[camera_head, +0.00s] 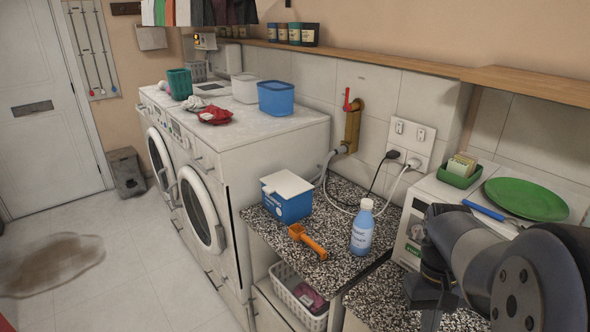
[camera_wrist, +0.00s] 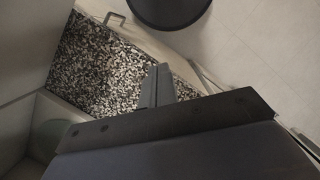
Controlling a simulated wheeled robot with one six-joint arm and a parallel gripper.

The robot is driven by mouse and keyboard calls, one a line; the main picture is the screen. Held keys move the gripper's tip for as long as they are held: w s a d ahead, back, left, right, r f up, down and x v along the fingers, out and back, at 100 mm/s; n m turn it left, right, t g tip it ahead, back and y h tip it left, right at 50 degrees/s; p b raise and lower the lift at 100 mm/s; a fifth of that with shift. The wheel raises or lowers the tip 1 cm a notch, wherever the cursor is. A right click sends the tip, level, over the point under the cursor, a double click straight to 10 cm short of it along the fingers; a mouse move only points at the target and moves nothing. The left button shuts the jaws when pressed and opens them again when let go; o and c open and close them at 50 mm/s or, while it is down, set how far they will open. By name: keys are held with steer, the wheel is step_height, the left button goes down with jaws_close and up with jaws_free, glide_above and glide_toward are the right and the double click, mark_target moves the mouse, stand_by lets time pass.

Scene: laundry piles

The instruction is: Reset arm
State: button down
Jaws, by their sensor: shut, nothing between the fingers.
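My gripper (camera_head: 430,312) hangs at the lower right of the head view, below my dark arm, over the right part of the speckled countertop (camera_head: 375,305). In the wrist view its grey fingers (camera_wrist: 157,84) are together and empty, with the speckled counter (camera_wrist: 95,75) behind them. Part of the gripper is hidden by the arm and the frame edge in the head view.
A blue bottle (camera_head: 363,228), an orange scoop (camera_head: 308,241) and a blue-and-white box (camera_head: 287,197) stand left of my arm. Open floor (camera_head: 120,255) lies left.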

steer(key=w+r+b, duration=0.1)
steer(key=w+r, duration=0.5)
steer(key=r, duration=0.1)
steer(key=shift+w+d+r, duration=0.25)
steer(key=shift+w+r, duration=0.1)
steer(key=shift+w, duration=0.05)
steer(key=shift+s+f, duration=0.1)
